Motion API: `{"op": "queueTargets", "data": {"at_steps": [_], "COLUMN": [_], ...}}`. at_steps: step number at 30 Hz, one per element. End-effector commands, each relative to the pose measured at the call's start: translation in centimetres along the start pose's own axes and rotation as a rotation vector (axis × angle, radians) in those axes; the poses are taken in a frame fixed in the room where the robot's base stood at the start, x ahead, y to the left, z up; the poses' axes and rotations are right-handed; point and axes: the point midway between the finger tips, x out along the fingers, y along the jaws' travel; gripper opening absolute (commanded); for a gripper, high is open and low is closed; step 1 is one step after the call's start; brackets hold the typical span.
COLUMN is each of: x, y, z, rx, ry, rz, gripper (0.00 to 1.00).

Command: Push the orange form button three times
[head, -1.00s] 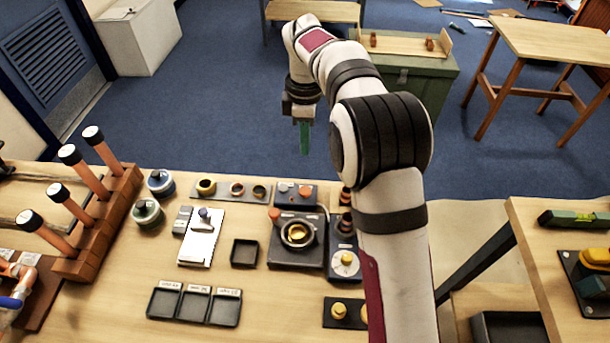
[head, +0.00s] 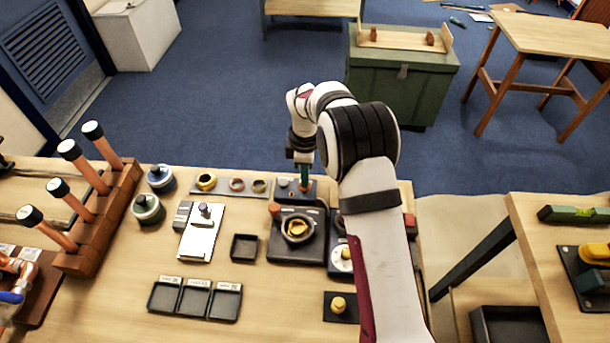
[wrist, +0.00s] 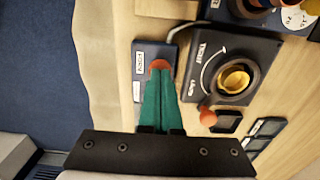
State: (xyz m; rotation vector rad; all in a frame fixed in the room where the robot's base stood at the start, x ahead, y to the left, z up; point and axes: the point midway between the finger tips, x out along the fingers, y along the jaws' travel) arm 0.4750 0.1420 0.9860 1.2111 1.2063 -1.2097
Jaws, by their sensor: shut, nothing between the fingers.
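The orange button (wrist: 160,64) is on a small dark control box (wrist: 152,90) with white labels, at the back of the bench. In the head view the box (head: 282,192) shows beside my arm. My gripper (wrist: 160,74) has green fingers, shut together with nothing between them. Its tips are right at the orange button and cover part of it in the wrist view. In the head view my gripper (head: 304,184) points straight down at the box. I cannot tell whether the tips touch the button or how far it is pressed.
A dark forming unit (head: 277,250) with a brass ring and an orange-knobbed lever (head: 274,209) stands just in front of the box. A row of rings (head: 236,184) lies to the left. Several black trays (head: 194,299) lie nearer the front.

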Motion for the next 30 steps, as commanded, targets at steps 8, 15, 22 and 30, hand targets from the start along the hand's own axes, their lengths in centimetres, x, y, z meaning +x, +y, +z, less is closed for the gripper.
{"op": "queueTargets", "data": {"at_steps": [8,15,22,30], "x": [1.1,2.2,1.6,-4.6], "y": [0.0,-0.1,-0.1,0.2], "z": [0.0,0.0,0.0,-0.1], "rx": [-0.002,-0.003,-0.002,-0.002], "ry": [-0.001,0.000,0.000,0.003], "rz": [-0.003,-0.004,-0.006,0.006], "gripper": [0.00,0.00,0.00,0.00]}}
